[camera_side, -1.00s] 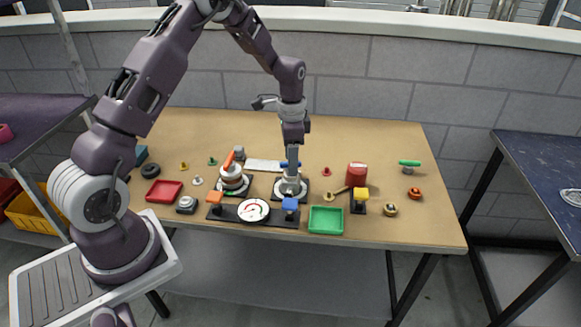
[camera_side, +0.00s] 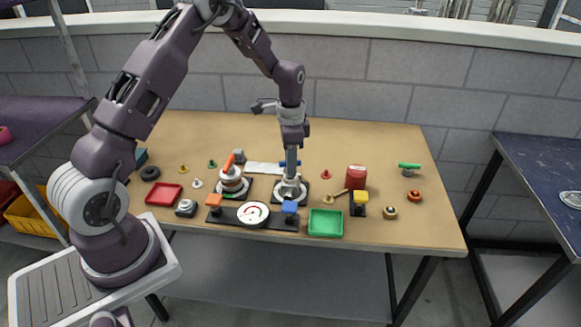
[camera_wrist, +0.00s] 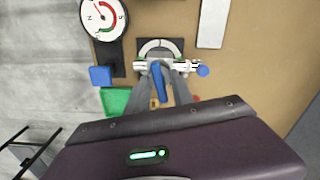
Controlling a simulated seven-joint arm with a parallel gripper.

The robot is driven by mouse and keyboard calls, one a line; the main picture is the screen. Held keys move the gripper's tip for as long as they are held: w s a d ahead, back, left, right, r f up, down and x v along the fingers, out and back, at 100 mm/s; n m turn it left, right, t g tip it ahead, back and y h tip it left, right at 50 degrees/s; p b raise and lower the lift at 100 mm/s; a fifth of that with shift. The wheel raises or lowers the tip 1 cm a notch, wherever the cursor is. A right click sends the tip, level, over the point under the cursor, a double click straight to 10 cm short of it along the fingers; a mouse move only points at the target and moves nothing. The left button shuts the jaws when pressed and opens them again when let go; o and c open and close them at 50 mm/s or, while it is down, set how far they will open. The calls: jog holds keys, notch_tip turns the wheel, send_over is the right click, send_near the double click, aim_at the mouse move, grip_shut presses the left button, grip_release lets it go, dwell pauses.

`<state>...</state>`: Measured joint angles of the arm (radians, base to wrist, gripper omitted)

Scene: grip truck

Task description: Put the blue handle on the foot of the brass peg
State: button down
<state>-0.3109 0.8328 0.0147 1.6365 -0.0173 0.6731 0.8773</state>
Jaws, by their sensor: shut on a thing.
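The blue handle (camera_wrist: 158,82) is a short bar between my gripper's fingers in the wrist view. My gripper (camera_wrist: 160,84) is shut on it. Whether the handle touches the fixture cannot be told. A squat brass peg (camera_side: 390,212) stands at the right front of the table, clear of the gripper; its foot is small and hard to make out.
A gauge (camera_side: 253,212) lies front left. The back is mostly clear.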

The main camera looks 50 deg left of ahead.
notch_tip(320, 180, up, 8)
jog(key=shift+w+d+f, duration=0.1)
jog(key=shift+f, duration=0.05)
jog(key=w+d+f+m, duration=0.1)
jog(key=w+d+f, duration=0.3)
jog(key=d, duration=0.1)
jog(key=w+d+f+m, duration=0.1)
jog(key=w+d+f, duration=0.1)
jog(key=d+f, duration=0.1)
jog(key=shift+w+d+m, duration=0.1)
jog(key=shift+m, duration=0.2)
jog(key=f, duration=0.4)
jog(key=shift+w+d+f, duration=0.1)
jog(key=shift+d+f, duration=0.15)
jog(key=shift+d, duration=0.05)
jog(key=shift+f, duration=0.45)
jog(key=shift+f, duration=0.25)
jog(key=shift+f, duration=0.35)
jog(key=shift+f, duration=0.1)
jog(key=shift+f, duration=0.3)
jog(key=shift+f, duration=0.5)
dwell(0.8)
